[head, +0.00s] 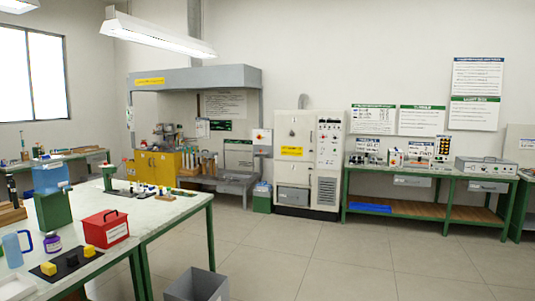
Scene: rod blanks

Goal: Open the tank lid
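No thing is clearly labelled as a tank at this distance. A translucent blue container (49,178) stands on a green block (53,208) on the near left table; whether it has a lid, I cannot tell. A red box (105,229) with a dark handle on top and a white label sits on the same table, and its top looks shut. Neither of my grippers is in view.
A grey bin (196,285) stands on the floor. A white cabinet (294,160) and a green-framed bench (430,175) line the back wall. The middle floor is clear.

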